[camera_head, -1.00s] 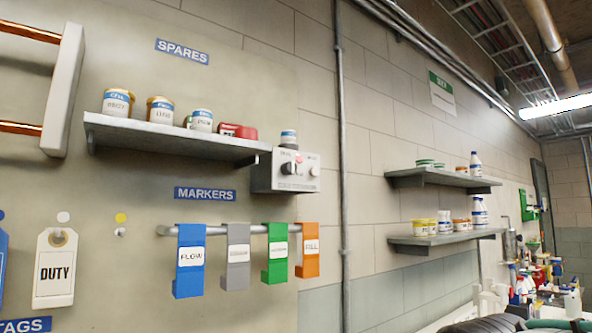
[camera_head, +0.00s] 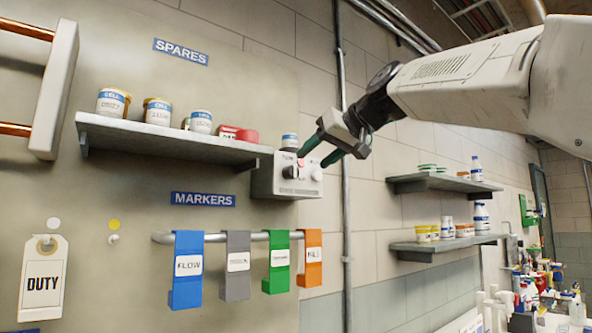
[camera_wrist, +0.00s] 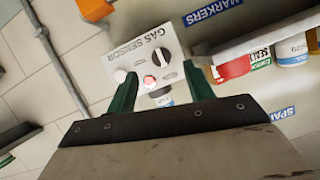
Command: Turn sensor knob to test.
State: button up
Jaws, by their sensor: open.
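The gas sensor box (camera_head: 264,182) is a pale box fixed to the wall at the right end of the spares shelf. Its black knob (camera_head: 290,172) is on the front face and also shows in the wrist view (camera_wrist: 161,55), where the box is turned over and labelled GAS SENSOR. A red button (camera_wrist: 149,81) and a white button (camera_wrist: 119,76) are beside the knob. My gripper (camera_head: 313,157) has green fingers and is open, in front of the box. In the wrist view its fingertips (camera_wrist: 159,73) straddle the knob's line of sight; contact cannot be told.
The spares shelf (camera_head: 165,138) holds several jars and a red item beside the box. Below, a rail (camera_head: 215,237) carries several coloured marker tags. A vertical pipe (camera_head: 346,220) runs down the wall just right of the box.

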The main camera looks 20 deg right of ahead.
aim_at(295, 170)
jog(key=x, duration=0.5)
jog(key=r+x, duration=0.1)
jog(key=x, duration=0.1)
jog(key=shift+w+a+f, duration=0.1)
jog(key=shift+w+f, duration=0.1)
jog(key=shift+w, duration=0.25)
jog(key=c, duration=1)
